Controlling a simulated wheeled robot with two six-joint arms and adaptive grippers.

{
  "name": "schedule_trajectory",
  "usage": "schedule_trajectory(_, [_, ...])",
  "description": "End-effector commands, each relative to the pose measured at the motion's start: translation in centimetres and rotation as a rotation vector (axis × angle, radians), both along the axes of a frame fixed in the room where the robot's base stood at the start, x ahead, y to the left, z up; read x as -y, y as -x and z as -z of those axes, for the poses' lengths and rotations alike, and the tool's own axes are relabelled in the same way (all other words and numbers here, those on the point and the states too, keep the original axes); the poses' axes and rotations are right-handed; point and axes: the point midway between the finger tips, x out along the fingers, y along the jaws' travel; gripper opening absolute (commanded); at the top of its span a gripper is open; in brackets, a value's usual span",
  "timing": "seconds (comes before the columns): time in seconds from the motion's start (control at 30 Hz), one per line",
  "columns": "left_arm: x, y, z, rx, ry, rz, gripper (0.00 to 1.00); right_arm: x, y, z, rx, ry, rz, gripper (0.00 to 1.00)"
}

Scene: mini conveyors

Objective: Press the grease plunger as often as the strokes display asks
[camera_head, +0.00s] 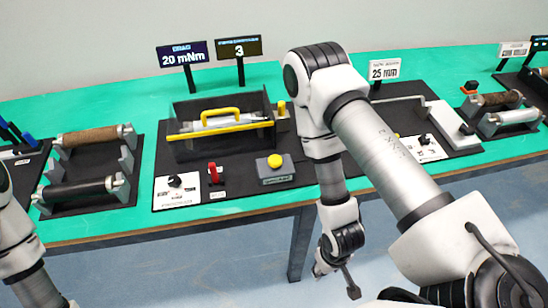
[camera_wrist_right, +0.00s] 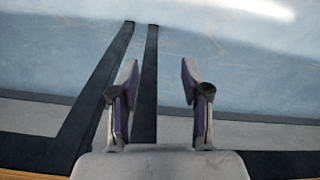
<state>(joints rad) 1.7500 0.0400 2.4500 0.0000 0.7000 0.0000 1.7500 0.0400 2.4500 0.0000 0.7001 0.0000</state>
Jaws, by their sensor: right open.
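The display reading 3 (camera_head: 239,48) stands behind the middle station; its small heading is too blurred to read surely. A grey box (camera_head: 277,179) with a round yellow button (camera_head: 275,161) on top sits at the station's front right, and looks like the grease plunger. My right gripper (camera_head: 335,274) hangs below and in front of the table's front edge, right of the box and touching nothing. In the right wrist view its two fingers (camera_wrist_right: 160,100) are apart and empty above the floor. My left arm shows at the left edge, but its gripper is outside the picture.
The middle station has a drag display (camera_head: 184,54), a yellow-handled cover (camera_head: 220,122), a black knob (camera_head: 175,181) and a red lever (camera_head: 214,173). Roller stands (camera_head: 90,165) are at left. My right arm hides part of the station at right. The floor before the table is clear.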

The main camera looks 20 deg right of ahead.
Motion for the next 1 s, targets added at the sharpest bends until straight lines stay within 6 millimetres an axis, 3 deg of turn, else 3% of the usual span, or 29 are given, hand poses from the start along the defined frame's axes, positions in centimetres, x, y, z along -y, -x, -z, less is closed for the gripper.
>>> schedule_trajectory(0.33, [0.0, 0.0, 0.0, 0.000, 0.000, 0.000, 0.40, 0.0, 0.0, 0.0, 0.000, 0.000, 0.000, 0.47])
schedule_trajectory(0.37, [0.0, 0.0, 0.0, 0.000, 0.000, 0.000, 0.40, 0.0, 0.0, 0.0, 0.000, 0.000, 0.000, 0.40])
schedule_trajectory(0.47, [0.0, 0.0, 0.0, 0.000, 0.000, 0.000, 0.40, 0.0, 0.5, 0.0, -0.022, -0.001, 0.012, 0.04])
schedule_trajectory(0.5, [0.0, 0.0, 0.0, 0.000, 0.000, 0.000, 0.40, 0.0, 1.0, 0.0, -0.051, -0.001, 0.019, 0.00])
schedule_trajectory(0.7, [0.0, 0.0, -0.1, 0.000, 0.000, 0.000, 0.40, -0.1, 3.9, 0.4, -0.323, 0.006, 0.094, 0.00])
schedule_trajectory(0.77, [0.0, 0.0, -0.4, 0.000, 0.000, 0.000, 0.40, -0.2, 2.5, -0.3, -0.392, 0.014, 0.121, 0.00])
schedule_trajectory(0.87, [0.0, 0.0, -1.4, 0.000, 0.000, 0.000, 0.40, -0.4, -2.8, -3.4, -0.445, 0.026, 0.164, 0.00])
schedule_trajectory(1.0, [0.0, 0.0, -2.7, 0.000, 0.000, 0.000, 0.40, -0.8, -12.8, -11.4, -0.404, 0.032, 0.200, 0.00])
